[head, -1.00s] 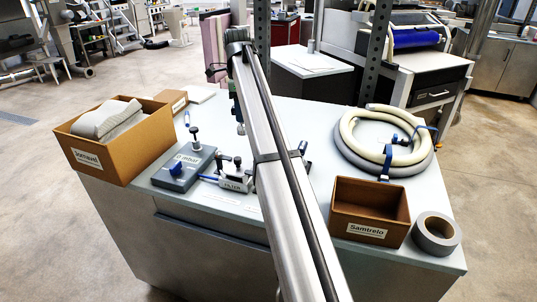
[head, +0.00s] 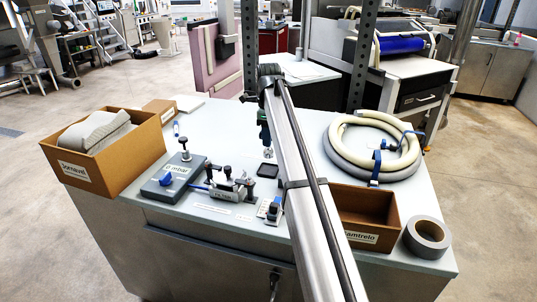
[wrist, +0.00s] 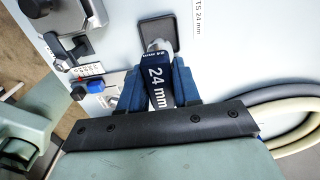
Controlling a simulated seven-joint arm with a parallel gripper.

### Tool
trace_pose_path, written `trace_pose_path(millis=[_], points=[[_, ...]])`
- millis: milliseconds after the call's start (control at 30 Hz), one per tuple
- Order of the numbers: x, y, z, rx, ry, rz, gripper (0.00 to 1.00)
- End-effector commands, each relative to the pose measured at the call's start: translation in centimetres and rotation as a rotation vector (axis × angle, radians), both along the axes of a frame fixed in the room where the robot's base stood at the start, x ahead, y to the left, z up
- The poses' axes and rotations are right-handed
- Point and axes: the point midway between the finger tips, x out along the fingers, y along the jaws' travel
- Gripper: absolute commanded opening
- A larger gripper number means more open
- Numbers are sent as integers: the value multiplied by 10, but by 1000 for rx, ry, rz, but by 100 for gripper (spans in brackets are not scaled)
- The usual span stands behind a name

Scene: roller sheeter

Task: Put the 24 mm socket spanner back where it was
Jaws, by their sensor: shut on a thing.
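My gripper (wrist: 160,95) is shut on the 24 mm socket spanner (wrist: 157,78), whose dark blue handle reads "24 mm" in white in the wrist view. A white label ending in "TS 24 mm" (wrist: 198,18) lies beside the pad. In the head view my gripper (head: 265,140) hangs just behind the pad (head: 268,171), and the spanner is small there.
A coiled hose (head: 345,160) lies right. Brown bins (head: 150,155) (head: 388,215) and a tape roll (head: 428,238) stand near the edges.

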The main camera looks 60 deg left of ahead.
Motion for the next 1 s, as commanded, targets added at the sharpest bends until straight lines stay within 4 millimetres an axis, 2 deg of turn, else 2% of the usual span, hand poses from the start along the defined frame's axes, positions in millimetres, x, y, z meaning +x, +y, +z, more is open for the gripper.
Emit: trace_pose_path(millis=[100,267,533,967,1000], points=[[0,-1,-17,-1,0,1,0],[0,0,-28,0,0,1,0],[0,-1,-57,-1,1,1,0],[0,0,-63,0,0,1,0],[0,0,-62,0,0,1,36]])
